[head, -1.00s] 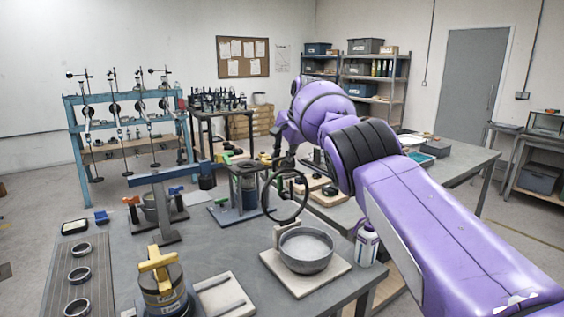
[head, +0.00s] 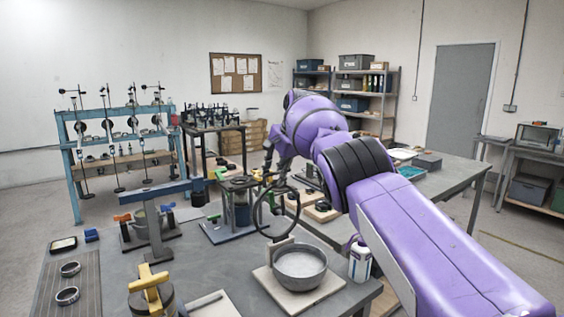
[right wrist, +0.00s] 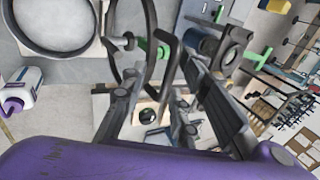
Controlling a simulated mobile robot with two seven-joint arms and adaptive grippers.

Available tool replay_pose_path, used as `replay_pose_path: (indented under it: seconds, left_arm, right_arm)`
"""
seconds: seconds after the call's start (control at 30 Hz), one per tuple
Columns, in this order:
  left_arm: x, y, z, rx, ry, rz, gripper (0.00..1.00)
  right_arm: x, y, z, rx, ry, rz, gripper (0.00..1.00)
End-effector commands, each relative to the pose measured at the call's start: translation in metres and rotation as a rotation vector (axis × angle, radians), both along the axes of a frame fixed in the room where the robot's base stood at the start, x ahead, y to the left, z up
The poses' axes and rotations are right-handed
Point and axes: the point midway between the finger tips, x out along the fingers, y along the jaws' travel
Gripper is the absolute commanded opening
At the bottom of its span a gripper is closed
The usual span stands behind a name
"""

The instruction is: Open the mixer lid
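A grey bowl (head: 300,264) sits on a pale square board (head: 274,286) near the bench's front right corner. Its top is open and its inside shows; I take it for the mixer. A thin black ring (head: 256,219) stands upright behind the bowl, above a small block; I cannot tell whether it is the lid. The bowl's rim also shows at top left in the right wrist view (right wrist: 92,40). My right gripper (head: 277,180) is above and behind the bowl, close to the ring. In the right wrist view its fingers (right wrist: 168,80) are apart, with the black ring near the left finger; contact is unclear. My left gripper is out of view.
A white and purple bottle (head: 360,262) stands right of the bowl. A yellow-handled can (head: 149,290) is at front left. A T-shaped grey stand (head: 155,225) and a blue-based device (head: 232,226) stand behind. A second grey table (head: 450,180) lies to the right.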

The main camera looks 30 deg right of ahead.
Motion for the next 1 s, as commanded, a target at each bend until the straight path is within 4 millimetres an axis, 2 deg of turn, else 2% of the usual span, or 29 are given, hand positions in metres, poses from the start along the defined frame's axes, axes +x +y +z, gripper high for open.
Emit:
replay_pose_path:
  seconds: [0.23, 0.4, 0.6, 0.8, 1.0]
  left_arm:
    - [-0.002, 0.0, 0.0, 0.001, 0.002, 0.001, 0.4]
    - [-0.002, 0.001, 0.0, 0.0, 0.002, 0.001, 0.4]
    - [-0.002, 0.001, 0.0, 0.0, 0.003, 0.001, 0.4]
    - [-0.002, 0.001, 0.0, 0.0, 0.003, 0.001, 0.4]
    - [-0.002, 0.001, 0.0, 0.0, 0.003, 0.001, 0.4]
  right_arm:
    - [-0.01, -0.002, 0.02, -0.004, -0.003, -0.001, 0.28]
    - [-0.028, -0.003, 0.062, -0.002, -0.008, -0.001, 0.28]
    - [-0.044, -0.004, 0.093, -0.001, -0.005, -0.001, 0.28]
    - [-0.051, -0.005, 0.107, -0.002, -0.005, -0.002, 0.28]
    - [-0.052, -0.005, 0.108, -0.001, -0.004, -0.002, 0.28]
